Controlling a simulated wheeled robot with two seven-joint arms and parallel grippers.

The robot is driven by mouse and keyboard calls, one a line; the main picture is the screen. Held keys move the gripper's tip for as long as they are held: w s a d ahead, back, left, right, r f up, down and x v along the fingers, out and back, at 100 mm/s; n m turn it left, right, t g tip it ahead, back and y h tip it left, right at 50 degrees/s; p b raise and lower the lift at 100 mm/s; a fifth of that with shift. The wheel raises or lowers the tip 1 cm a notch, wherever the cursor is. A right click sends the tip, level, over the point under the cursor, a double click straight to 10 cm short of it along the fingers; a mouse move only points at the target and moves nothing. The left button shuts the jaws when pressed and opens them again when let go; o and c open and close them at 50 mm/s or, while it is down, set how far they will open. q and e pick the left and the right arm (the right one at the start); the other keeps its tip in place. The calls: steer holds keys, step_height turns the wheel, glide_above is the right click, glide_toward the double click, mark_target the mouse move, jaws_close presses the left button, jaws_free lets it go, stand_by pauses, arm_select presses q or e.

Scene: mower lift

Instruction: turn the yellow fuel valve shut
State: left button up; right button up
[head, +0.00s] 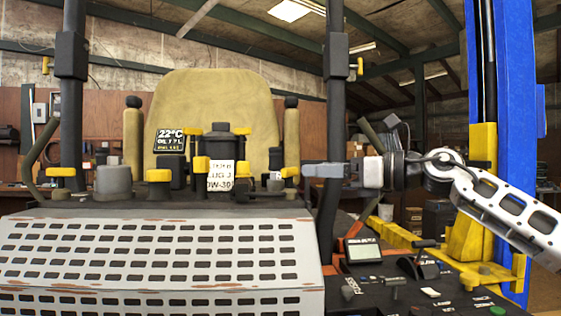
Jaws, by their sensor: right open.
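Several yellow-topped parts stand in a row behind the mower's perforated hood (160,250). They include a yellow cap at the left (60,172), a wide yellow cap (158,175), a yellow part beside the white label (243,170) and a small yellow cap (289,172). I cannot tell which of them is the fuel valve. My right gripper (312,170) reaches in from the right, pointing left, with its fingertips close to the small yellow cap in the picture. It is open, seen from the side, and holds nothing visible. Contact cannot be judged. My left gripper is out of view.
A dark roll-bar post (330,120) stands behind my right gripper. A tan seat (210,105) is behind the row. A control panel with a small screen (363,252) and levers (420,262) lies below my right arm. A blue lift column (512,110) stands at the right.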

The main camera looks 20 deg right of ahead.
mark_target(293, 168)
steer(key=p+x, duration=0.2)
steer(key=x, duration=0.7)
steer(key=shift+w+a+p, duration=0.1)
steer(key=shift+p, duration=0.2)
steer(key=c, duration=1)
